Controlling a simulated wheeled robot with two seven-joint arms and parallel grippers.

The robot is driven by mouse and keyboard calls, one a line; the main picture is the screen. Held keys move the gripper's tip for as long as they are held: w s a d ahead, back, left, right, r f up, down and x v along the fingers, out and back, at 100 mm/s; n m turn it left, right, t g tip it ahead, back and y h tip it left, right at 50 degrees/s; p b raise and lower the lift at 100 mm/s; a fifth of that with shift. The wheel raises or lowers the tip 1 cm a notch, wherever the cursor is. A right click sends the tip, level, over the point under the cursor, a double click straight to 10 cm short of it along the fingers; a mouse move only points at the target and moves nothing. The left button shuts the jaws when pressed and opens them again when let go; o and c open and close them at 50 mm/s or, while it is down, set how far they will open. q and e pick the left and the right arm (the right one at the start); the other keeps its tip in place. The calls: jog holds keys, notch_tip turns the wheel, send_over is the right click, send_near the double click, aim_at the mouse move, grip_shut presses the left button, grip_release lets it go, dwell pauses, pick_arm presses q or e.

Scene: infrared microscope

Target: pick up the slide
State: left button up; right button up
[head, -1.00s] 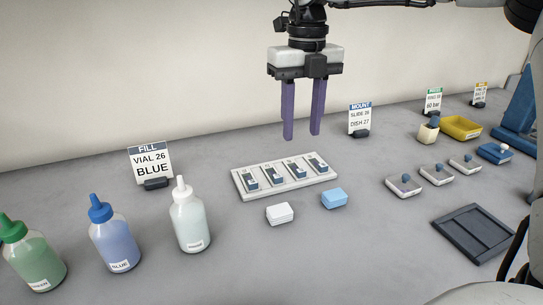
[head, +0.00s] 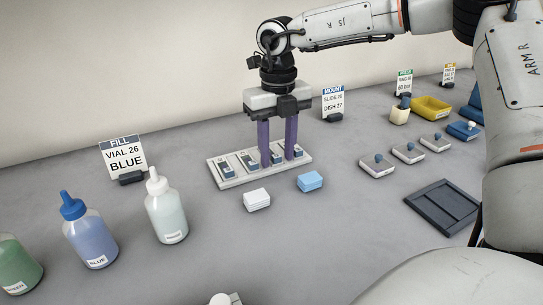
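A pale rack (head: 232,183) in the middle of the table holds several slides in a row, each with a dark and light blue part. My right gripper (head: 278,163) has come down over the rack's right half, with its two purple fingers apart. One slide (head: 277,158) shows between the fingers; I cannot tell whether they touch it. The rightmost slide (head: 298,152) is partly hidden by the right finger. Two slides, the leftmost (head: 227,170) and its neighbour (head: 252,165), stand clear to the left.
A white box (head: 257,200) and a blue box (head: 310,181) lie in front of the rack. Bottles (head: 166,211) stand at left. Small grey blocks (head: 377,166), a dark tray (head: 443,207) and a yellow bin (head: 431,107) are at right. A MOUNT sign (head: 333,103) stands behind.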

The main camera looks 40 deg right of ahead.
jog(key=shift+c, duration=0.3)
grip_shut()
